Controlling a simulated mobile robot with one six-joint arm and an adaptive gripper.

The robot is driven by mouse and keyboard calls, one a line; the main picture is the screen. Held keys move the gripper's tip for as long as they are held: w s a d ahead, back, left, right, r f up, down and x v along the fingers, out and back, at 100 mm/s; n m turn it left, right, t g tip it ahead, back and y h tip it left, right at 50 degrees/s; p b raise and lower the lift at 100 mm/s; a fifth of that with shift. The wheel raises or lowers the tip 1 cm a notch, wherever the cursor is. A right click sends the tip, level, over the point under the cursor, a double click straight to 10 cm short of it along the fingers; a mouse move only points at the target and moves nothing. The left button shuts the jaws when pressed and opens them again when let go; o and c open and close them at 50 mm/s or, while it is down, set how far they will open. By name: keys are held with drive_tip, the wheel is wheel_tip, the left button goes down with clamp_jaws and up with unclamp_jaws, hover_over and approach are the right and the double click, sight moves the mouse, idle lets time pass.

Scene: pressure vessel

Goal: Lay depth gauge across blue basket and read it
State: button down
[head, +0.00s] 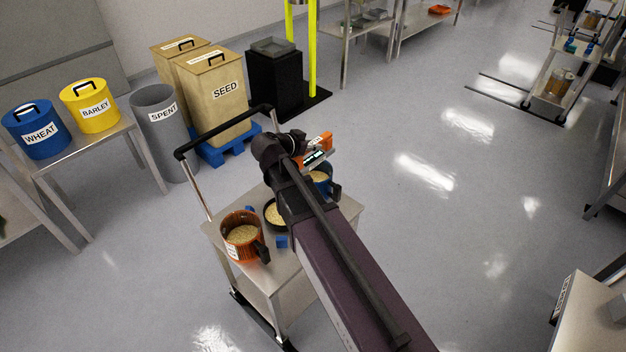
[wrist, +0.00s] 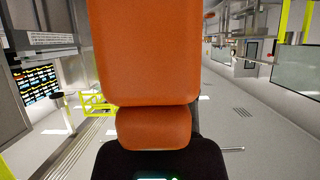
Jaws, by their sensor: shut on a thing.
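The depth gauge (head: 319,142), orange with a small lit display, is held by my gripper (head: 301,157) above the cart. In the wrist view the gauge's orange body (wrist: 150,55) fills the middle, with a dark part and a sliver of lit display at the bottom edge. My gripper is shut on it. The blue basket (head: 333,189) stands on the cart below and behind my arm, with pale grain inside and a dark handle at right. My arm hides much of it. I cannot tell whether the gauge touches its rim.
On the cart (head: 268,276) stand an orange basket (head: 241,236) of grain, a dark round container (head: 275,214) of grain and small blue blocks (head: 281,242). The cart's black push handle (head: 225,131) rises at the back. Open floor lies to the right.

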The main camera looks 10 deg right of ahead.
drive_tip(key=s+a+f+b, duration=0.1)
drive_tip(key=s+f+b, duration=0.3)
drive_tip(key=f+b, duration=0.3)
wheel_tip(320, 180, down, 2)
drive_tip(key=shift+s+b, duration=0.3)
drive_tip(key=shift+b, duration=0.1)
drive_tip(key=shift+w, duration=0.1)
drive_tip(key=w+d, duration=0.2)
drive_tip(key=w, duration=0.5)
drive_tip(key=w+d+f+b, duration=0.1)
drive_tip(key=w+d, duration=0.1)
drive_tip(key=w, duration=0.6)
drive_tip(key=shift+w+d+f, duration=0.15)
drive_tip(key=shift+f, duration=0.1)
wheel_tip(320, 180, down, 4)
drive_tip(key=b, duration=0.4)
drive_tip(key=shift+r, duration=0.25)
drive_tip(key=shift+c, duration=2.2)
unclamp_jaws()
